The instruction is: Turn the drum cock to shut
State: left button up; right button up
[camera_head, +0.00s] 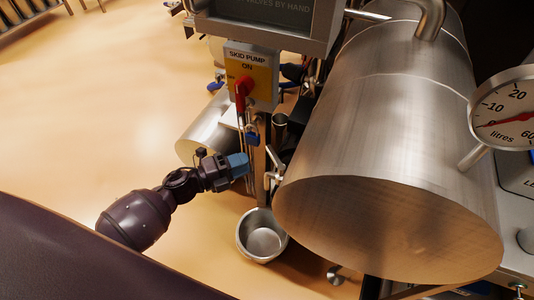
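A large steel drum (385,150) lies on its side at the right, its flat round end facing me. A small pale steel lever (273,163) stands just left of the drum's end, above a steel pot; it looks like the drum cock. My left gripper (240,164) reaches in from the left, its blue fingertips a little left of the lever with a narrow gap seen between. The fingers overlap in this view, so their opening is hidden. My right gripper is out of view.
A steel pot (262,236) stands on the floor below the lever. A yellow skid pump panel (250,75) with a red switch handle (241,92) rises above my gripper. A dial in litres (505,112) is at the right. Open floor lies left.

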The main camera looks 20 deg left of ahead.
aim_at(269, 154)
pick_arm(q)
jog(key=x, duration=0.7)
jog(key=shift+w+d, duration=0.15)
jog(key=shift+c, duration=0.5)
grip_shut()
